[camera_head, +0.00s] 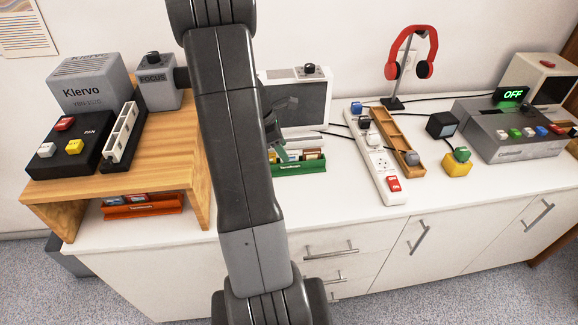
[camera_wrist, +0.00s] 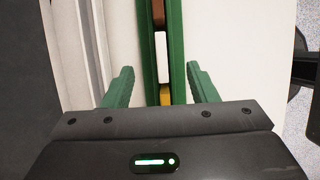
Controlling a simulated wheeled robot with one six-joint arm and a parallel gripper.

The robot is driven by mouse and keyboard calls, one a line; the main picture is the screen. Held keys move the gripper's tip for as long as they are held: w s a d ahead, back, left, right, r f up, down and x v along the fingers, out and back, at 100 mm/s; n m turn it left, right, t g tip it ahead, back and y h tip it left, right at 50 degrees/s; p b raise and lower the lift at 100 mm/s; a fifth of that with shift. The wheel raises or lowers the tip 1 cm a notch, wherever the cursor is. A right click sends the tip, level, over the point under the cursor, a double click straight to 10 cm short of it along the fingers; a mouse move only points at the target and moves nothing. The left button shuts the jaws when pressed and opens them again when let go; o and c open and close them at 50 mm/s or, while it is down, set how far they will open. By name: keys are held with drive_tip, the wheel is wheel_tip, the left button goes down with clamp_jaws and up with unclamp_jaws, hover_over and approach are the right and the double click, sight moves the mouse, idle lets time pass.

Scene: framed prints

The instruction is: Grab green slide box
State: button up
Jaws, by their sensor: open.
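The green slide box (camera_head: 302,168) is a long open tray on the white counter, right of my arm in the head view. It holds several slides, and its left end is hidden behind my arm. In the wrist view the green slide box (camera_wrist: 148,55) runs lengthwise between my two green fingers, with brown, white and yellow slides inside. My gripper (camera_wrist: 160,69) is open, with a gap on both sides of the box and nothing held. In the head view my gripper (camera_head: 276,130) is mostly hidden by my arm, just above and behind the box.
An orange slide box (camera_head: 143,206) sits under the wooden stand (camera_head: 165,140) at left. Counter in front of the box is narrow.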

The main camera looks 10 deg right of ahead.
sight(289, 164)
drive_tip(key=shift+a+x, duration=0.2)
drive_tip(key=shift+x, duration=2.55)
drive_tip(key=shift+s, duration=0.1)
clamp_jaws()
